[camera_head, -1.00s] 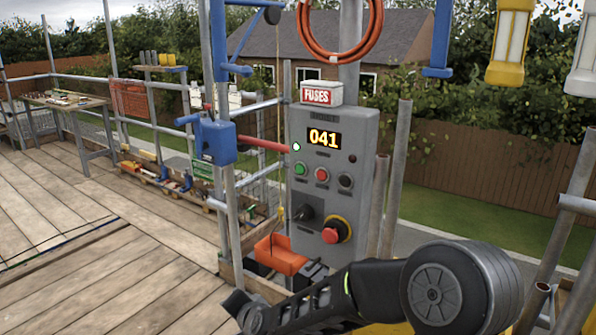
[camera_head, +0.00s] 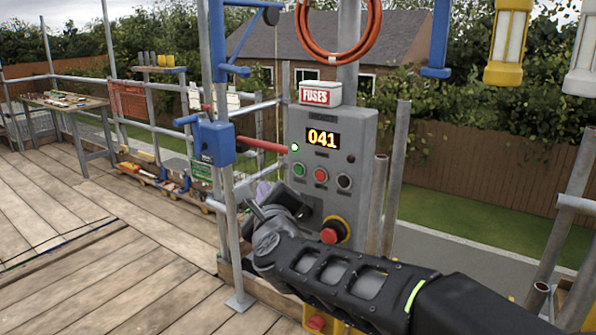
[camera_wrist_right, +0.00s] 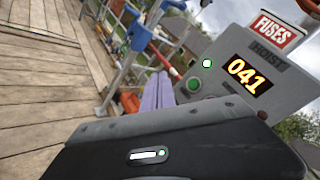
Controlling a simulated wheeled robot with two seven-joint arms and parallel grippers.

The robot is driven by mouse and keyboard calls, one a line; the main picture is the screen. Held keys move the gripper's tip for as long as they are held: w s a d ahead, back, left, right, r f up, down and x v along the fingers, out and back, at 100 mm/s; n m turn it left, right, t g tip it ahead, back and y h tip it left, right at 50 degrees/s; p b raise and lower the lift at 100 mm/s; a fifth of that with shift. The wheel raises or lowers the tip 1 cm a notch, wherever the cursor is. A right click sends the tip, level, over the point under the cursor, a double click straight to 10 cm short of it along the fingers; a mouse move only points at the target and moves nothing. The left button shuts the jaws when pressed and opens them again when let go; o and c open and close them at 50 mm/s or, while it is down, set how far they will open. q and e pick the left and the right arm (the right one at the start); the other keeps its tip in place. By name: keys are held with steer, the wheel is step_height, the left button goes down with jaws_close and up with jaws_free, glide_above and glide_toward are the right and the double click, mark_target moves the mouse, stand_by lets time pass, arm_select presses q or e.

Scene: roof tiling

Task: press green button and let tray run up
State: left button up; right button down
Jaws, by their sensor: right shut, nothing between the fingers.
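The grey hoist control panel (camera_head: 362,140) stands on a post and its display (camera_head: 322,138) reads 041. The green button (camera_head: 299,170) is at the left of a row with a red button (camera_head: 321,175) and a black one (camera_head: 344,181). A small green lamp (camera_head: 294,147) is lit above. My right gripper (camera_head: 256,209) is in front of the panel's lower left, below the green button and apart from it. It is shut and empty. In the right wrist view the panel (camera_wrist_right: 215,78) and green button (camera_wrist_right: 194,84) show tilted. No tray is recognisable. My left gripper is out of view.
A red emergency stop (camera_head: 329,236) sits low on the panel, close to my right arm. A blue box (camera_head: 214,143) with a red bar stands left of the panel. Scaffold poles (camera_head: 396,180) rise at the right. The plank deck (camera_head: 90,250) is clear at left.

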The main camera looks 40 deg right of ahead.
mark_target(299, 170)
steer(key=shift+w+d+b, duration=0.4)
steer(key=shift+d+b, duration=0.1)
steer(key=shift+d, duration=0.9)
steer(key=shift+w+d+b, duration=0.45)
steer(key=shift+d+b, duration=0.05)
steer(key=shift+d, duration=0.95)
steer(key=shift+w+d+b, duration=0.4)
steer(key=shift+d+b, duration=0.1)
steer(key=shift+d, duration=0.9)
